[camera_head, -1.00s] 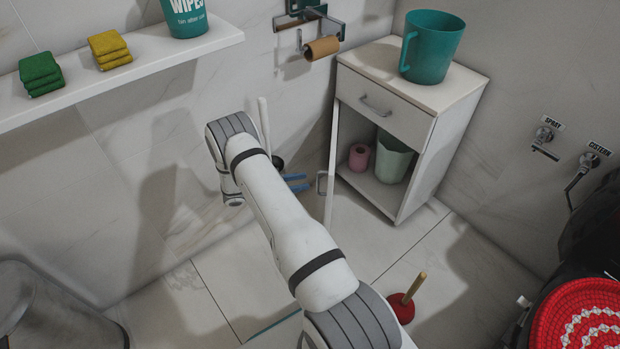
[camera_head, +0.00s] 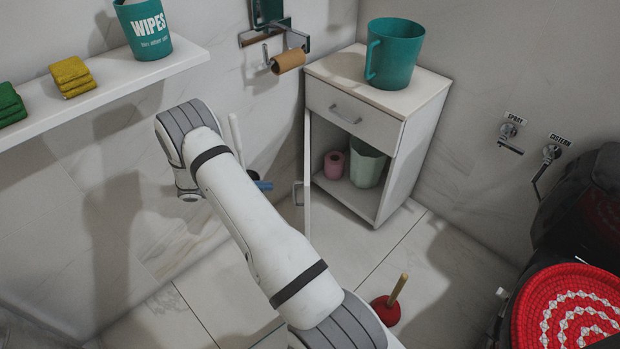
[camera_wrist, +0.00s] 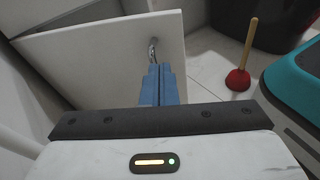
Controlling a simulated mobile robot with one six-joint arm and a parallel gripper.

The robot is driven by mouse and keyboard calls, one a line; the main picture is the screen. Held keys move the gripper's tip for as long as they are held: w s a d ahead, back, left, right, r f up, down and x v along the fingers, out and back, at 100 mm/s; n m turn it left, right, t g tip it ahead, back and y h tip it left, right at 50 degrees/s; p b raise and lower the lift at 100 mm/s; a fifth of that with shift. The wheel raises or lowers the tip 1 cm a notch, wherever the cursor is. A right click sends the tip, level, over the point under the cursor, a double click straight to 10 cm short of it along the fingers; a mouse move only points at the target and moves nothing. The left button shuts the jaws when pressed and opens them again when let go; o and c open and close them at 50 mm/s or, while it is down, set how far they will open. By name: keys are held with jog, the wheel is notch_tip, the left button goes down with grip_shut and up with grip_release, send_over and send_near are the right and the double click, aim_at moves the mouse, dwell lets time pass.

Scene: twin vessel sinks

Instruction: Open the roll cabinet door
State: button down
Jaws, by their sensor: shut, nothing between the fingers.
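The white roll cabinet (camera_head: 389,170) stands against the back wall, its lower compartment exposed. Its door (camera_head: 307,180) is swung out and seen nearly edge-on at the left side of the opening. The door handle (camera_head: 297,193) is on the door's left-facing side. In the wrist view the door panel (camera_wrist: 90,65) fills the upper left, with the handle (camera_wrist: 152,50) near its right end. My gripper (camera_wrist: 158,68) has its blue fingers shut together and empty, just short of the handle in that view. In the head view its fingers (camera_head: 263,185) show left of the handle, apart from it, partly hidden by my arm.
A pink roll (camera_head: 334,163) and a pale green bin (camera_head: 367,163) stand inside the cabinet. A teal mug (camera_head: 393,55) is on top. A red plunger (camera_head: 387,308) stands on the floor in front. A wall shelf (camera_head: 120,90) is at left.

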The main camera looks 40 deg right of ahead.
jog(key=s+a+r+m+y, duration=0.2)
jog(key=s+r+m+y, duration=0.15)
jog(key=r, duration=0.55)
jog(key=s+a+r+m+t+y, duration=0.4)
jog(key=s+a+r+y, duration=0.1)
jog(key=s, duration=0.5)
jog(key=s+a+r+m+t+y, duration=0.3)
jog(key=s+a+r+m+y, duration=0.1)
jog(key=s+a+r, duration=0.4)
jog(key=s+r+y, duration=0.1)
jog(key=s, duration=0.1)
jog(key=shift+s+a+r+t+y, duration=0.25)
jog(key=shift+s+t+y, duration=0.1)
jog(key=shift+t, duration=0.05)
